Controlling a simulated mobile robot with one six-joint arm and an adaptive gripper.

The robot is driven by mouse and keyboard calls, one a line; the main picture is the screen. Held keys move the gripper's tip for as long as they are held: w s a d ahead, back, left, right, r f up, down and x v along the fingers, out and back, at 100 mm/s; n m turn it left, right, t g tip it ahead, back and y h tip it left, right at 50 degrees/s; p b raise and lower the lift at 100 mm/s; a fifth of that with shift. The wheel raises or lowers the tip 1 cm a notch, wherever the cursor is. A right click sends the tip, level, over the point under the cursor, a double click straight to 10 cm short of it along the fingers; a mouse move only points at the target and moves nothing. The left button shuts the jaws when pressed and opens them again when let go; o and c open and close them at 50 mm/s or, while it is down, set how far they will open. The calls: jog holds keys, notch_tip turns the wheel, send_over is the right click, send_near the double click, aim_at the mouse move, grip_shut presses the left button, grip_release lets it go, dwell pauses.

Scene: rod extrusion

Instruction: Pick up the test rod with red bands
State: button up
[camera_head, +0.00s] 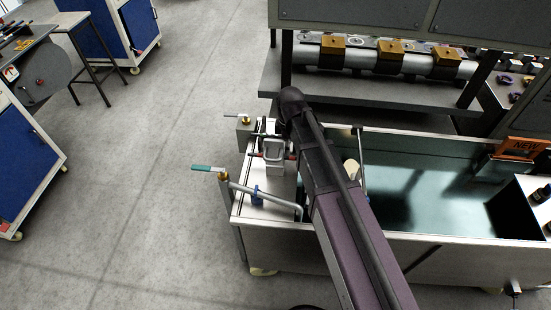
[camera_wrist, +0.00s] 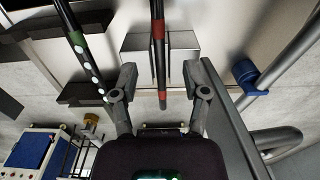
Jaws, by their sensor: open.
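In the wrist view, the test rod with red bands (camera_wrist: 159,52) is dark and comes down from the top edge, with a red band near the top and another near its lower tip. My gripper (camera_wrist: 160,78) is open, with one finger on each side of this rod in the picture. I see no finger touching it; the depth between them is hard to judge. A second dark rod (camera_wrist: 81,50) with a green band and white spots lies to the left, outside the left finger. In the head view my arm hides much of this area.
A metal tank (camera_head: 440,250) stands below my arm. Near its left end are a pipe with a blue clamp (camera_head: 257,195) and a green-handled valve (camera_head: 208,169). The blue clamp also shows right of my gripper in the wrist view (camera_wrist: 246,77). Open floor (camera_head: 150,180) lies left.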

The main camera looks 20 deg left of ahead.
aim_at(287, 157)
dwell(0.3)
jog(key=shift+f+b, duration=2.6)
jog(key=shift+b, duration=0.05)
grip_shut()
